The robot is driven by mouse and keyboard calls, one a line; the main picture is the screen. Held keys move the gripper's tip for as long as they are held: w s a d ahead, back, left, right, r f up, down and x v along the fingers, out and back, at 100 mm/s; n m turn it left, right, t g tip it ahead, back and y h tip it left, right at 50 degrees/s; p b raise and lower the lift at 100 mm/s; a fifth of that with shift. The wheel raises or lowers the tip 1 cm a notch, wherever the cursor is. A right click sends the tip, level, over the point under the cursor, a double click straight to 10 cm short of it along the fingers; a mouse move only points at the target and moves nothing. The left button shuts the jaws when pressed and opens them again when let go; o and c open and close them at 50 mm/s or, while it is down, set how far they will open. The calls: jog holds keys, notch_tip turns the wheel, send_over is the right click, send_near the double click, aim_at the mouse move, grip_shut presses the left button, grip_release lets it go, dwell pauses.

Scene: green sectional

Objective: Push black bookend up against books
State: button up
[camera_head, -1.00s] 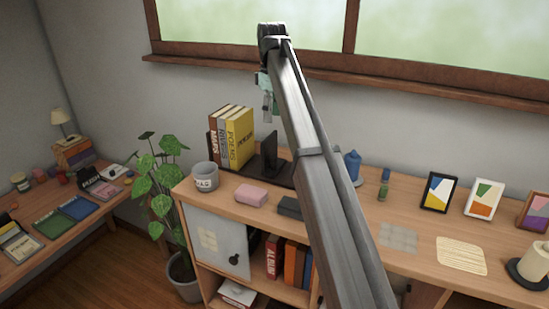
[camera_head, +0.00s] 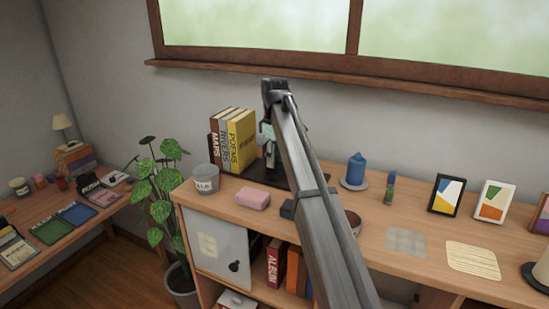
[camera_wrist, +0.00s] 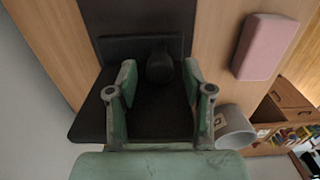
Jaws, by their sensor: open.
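Three upright books, one dark, one grey and one yellow (camera_head: 241,140), stand at the left of the wooden cabinet top. The black bookend (camera_wrist: 120,48) shows in the wrist view as a dark plate with a rounded dark knob, above a black base. In the head view my arm and gripper mostly hide it, just right of the books. My gripper (camera_wrist: 160,78) has its green fingers apart, one on each side of the knob. It also shows in the head view (camera_head: 268,150) beside the yellow book. I cannot tell whether it touches the bookend. The bookend's gap to the books is hidden.
A grey cup (camera_head: 206,178) and a pink block (camera_head: 252,198) stand in front of the books. The wall and window sill (camera_head: 330,86) are behind.

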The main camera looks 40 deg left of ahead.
jog(key=shift+f, duration=0.65)
grip_shut()
jog(key=a, duration=0.2)
jog(key=s+a, duration=0.1)
jog(key=a, duration=0.1)
grip_release()
jog(key=shift+d, duration=0.1)
notch_tip(320, 180, up, 12)
dwell(0.4)
